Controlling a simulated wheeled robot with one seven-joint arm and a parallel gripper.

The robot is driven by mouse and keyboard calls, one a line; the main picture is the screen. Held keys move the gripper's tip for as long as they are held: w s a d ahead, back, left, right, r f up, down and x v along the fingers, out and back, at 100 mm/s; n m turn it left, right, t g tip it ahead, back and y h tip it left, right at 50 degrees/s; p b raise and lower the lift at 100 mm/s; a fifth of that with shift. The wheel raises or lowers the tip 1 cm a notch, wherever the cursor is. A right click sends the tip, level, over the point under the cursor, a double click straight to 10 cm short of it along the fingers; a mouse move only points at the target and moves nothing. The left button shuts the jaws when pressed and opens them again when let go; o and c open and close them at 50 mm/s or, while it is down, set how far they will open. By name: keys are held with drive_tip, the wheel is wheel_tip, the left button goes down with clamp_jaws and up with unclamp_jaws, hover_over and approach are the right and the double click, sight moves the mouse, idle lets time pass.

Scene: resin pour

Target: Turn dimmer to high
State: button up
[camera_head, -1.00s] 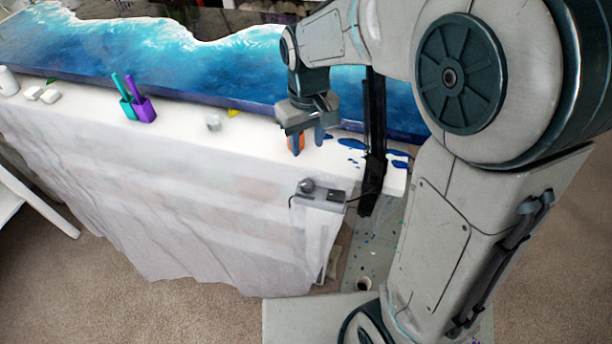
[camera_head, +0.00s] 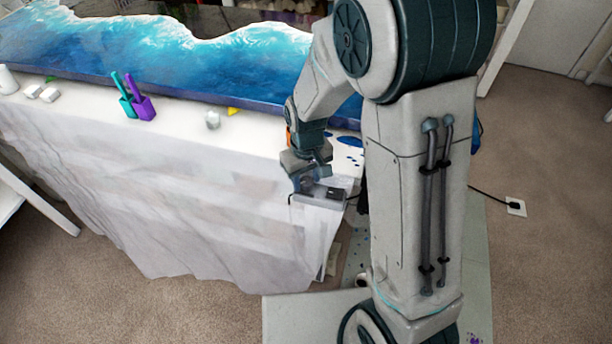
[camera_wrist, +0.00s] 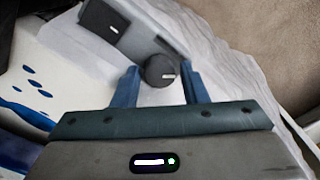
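The dimmer is a grey box (camera_wrist: 160,28) at the table's front edge. My gripper (camera_head: 306,187) is over the knob end of the box, pointing down. In the wrist view my gripper (camera_wrist: 160,76) is open, with one blue finger on each side of the knob. Small gaps seem to show between fingers and knob; contact is unclear.
A blue resin slab (camera_head: 200,58) lies along the covered table (camera_head: 160,190). Blue spills (camera_head: 349,141) lie behind the dimmer. A cable runs right to a floor outlet (camera_head: 516,207).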

drive_tip(key=c, duration=0.7)
drive_tip(key=m, duration=0.4)
drive_tip(key=shift+b, duration=0.35)
drive_tip(key=m, duration=0.4)
drive_tip(key=shift+m, duration=0.3)
drive_tip(key=m+p, duration=0.1)
drive_tip(key=m, duration=0.5)
drive_tip(key=shift+r+p, duration=0.15)
drive_tip(key=shift+p, duration=0.15)
drive_tip(key=m+p, duration=0.2)
drive_tip(key=m, duration=0.3)
drive_tip(key=shift+m, duration=0.3)
